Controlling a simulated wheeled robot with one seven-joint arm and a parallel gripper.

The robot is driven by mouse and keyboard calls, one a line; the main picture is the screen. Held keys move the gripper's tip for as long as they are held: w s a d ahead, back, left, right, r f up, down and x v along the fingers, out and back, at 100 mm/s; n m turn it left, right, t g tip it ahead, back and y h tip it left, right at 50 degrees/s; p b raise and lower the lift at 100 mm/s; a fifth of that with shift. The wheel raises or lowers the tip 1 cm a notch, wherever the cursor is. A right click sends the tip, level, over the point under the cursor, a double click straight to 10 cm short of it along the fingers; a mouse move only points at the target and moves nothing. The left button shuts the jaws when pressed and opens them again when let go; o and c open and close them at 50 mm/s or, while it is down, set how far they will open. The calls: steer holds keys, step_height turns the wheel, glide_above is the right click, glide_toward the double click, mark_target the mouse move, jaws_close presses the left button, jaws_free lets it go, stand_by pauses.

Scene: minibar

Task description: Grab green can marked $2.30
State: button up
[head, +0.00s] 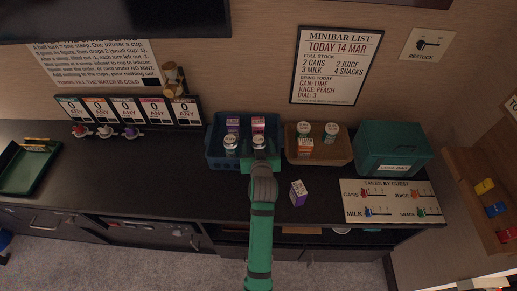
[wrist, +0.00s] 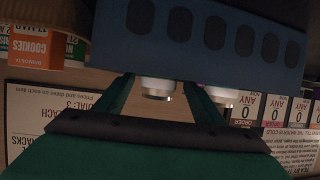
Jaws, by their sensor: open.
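No $2.30 mark is readable in either view. Two pale-topped cans, a left one (head: 231,143) and a right one (head: 259,141), stand at the front of the blue crate (head: 212,151); their body colours are unclear. My gripper (head: 260,158) is at the crate's front, by the right can. In the wrist view, which is upside down, my open gripper (wrist: 160,96) points at the crate wall (wrist: 200,35). A pale can top (wrist: 157,87) shows between the fingers, and another (wrist: 222,95) lies to the right. I cannot tell whether the fingers touch anything.
A purple carton (head: 298,193) stands on the counter, right of my arm. A green box (head: 393,150) is farther right. The counter's left middle is clear.

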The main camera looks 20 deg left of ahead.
steer(key=x, duration=0.5)
steer(key=shift+d, duration=0.1)
steer(key=c, duration=1.2)
steer(key=shift+c, duration=0.6)
